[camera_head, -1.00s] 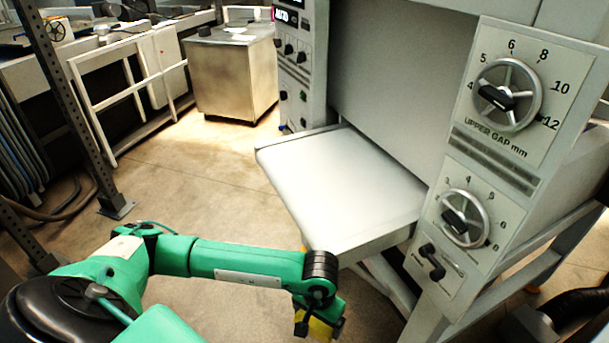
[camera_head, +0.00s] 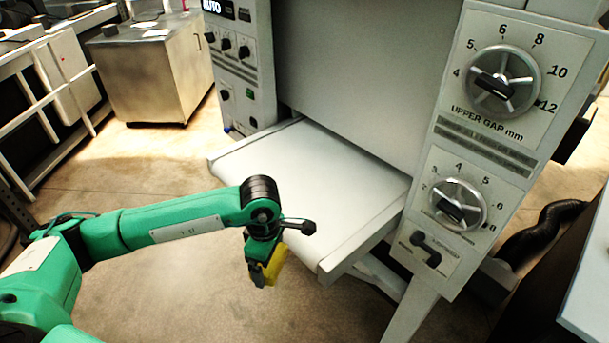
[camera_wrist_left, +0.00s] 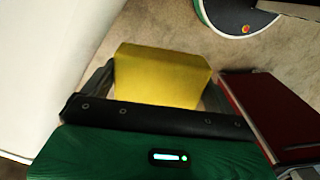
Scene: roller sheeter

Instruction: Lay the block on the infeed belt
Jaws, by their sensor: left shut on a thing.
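The yellow block (camera_head: 274,264) is held by my left gripper (camera_head: 264,272) in the head view. In the left wrist view the block (camera_wrist_left: 160,75) sits between the two fingers of the gripper (camera_wrist_left: 158,88), which is shut on it. The infeed belt (camera_head: 310,178) is the pale flat surface sticking out of the machine. It is bare. The gripper and block are off the belt's near left edge, over the floor in the picture, and appear apart from it. My right gripper is not in view.
The machine's right panel has an upper gap dial (camera_head: 502,82) and a lower dial (camera_head: 454,205). A control panel (camera_head: 238,65) stands left of the opening. A metal cabinet (camera_head: 155,70) stands at the back left. Bare floor (camera_head: 180,285) lies in front.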

